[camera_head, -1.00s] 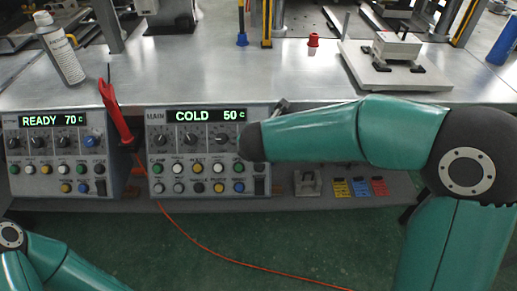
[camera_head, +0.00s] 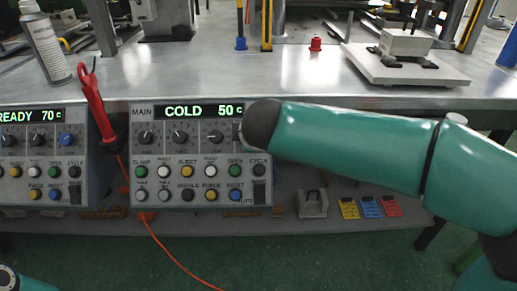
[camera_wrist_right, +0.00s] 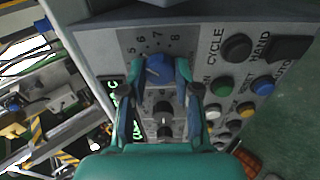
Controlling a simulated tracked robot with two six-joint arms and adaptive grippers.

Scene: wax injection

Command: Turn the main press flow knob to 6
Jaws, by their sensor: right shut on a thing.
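The main press panel (camera_head: 190,172) shows "COLD 50 c" on its display. In the right wrist view, a blue flow knob (camera_wrist_right: 160,68) sits on the panel under a printed scale (camera_wrist_right: 155,42) with 5, 6, 7 and 8 readable. A light mark shows on the knob's left part, but I cannot read its exact setting. My right gripper (camera_wrist_right: 161,78) is shut on this knob, with a finger on either side. In the head view, the end of my right arm hides the knob and the fingers. My left gripper is out of view.
Other dark knobs (camera_head: 180,138) and several coloured buttons (camera_head: 187,171) lie close by on the panel. A spray can (camera_head: 45,47) and a white plate (camera_head: 405,66) are on the bench.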

